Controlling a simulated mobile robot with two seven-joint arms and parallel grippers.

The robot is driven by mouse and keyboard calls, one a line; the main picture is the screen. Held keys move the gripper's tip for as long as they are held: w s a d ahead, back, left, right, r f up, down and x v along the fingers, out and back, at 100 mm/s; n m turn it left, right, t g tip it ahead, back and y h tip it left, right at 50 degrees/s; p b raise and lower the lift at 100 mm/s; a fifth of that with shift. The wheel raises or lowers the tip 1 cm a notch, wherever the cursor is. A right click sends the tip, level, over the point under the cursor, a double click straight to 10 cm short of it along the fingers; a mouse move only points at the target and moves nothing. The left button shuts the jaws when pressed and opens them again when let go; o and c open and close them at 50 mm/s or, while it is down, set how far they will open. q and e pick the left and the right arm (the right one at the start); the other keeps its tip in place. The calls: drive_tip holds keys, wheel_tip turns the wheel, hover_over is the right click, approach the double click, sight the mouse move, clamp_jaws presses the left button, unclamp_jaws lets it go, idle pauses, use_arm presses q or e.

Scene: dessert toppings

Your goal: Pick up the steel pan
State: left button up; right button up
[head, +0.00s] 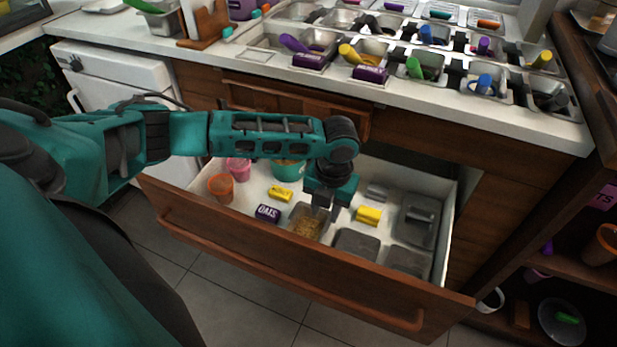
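A small steel pan (298,213) with golden-brown contents stands in the open drawer, close to the drawer's front panel. My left arm reaches in from the left, and my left gripper (323,212) points down at the pan's right side. The fingertips overlap the pan's rim in this view. I cannot tell whether they grip the rim or only hang beside it, and the gripper hides part of the pan's back right. My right gripper is not in view.
The open wooden drawer (290,268) also holds a purple OATS label (268,213), yellow labels (368,215), orange (221,187) and pink (239,170) cups, and grey lidded pans (357,243). The white counter (480,123) behind carries several topping pans.

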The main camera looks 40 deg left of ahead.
sight(318, 240)
use_arm(q)
drive_tip(key=f+b, duration=0.1)
drive_tip(key=f, duration=0.3)
drive_tip(key=f+b, duration=0.2)
drive_tip(key=f, duration=0.3)
drive_tip(key=shift+s+a+b, duration=0.1)
drive_tip(key=shift+a+b, duration=0.1)
drive_tip(key=shift+b, duration=0.1)
drive_tip(key=shift+f, duration=0.5)
drive_tip(key=shift+a+f+b, duration=0.15)
drive_tip(key=shift+f+b, duration=0.1)
drive_tip(key=shift+b, duration=0.05)
drive_tip(key=f+b, duration=0.1)
drive_tip(key=f, duration=0.1)
drive_tip(key=f+b, duration=0.1)
drive_tip(key=shift+a+f, duration=0.35)
drive_tip(key=shift+a, duration=0.05)
drive_tip(key=shift+f, duration=0.35)
clamp_jaws()
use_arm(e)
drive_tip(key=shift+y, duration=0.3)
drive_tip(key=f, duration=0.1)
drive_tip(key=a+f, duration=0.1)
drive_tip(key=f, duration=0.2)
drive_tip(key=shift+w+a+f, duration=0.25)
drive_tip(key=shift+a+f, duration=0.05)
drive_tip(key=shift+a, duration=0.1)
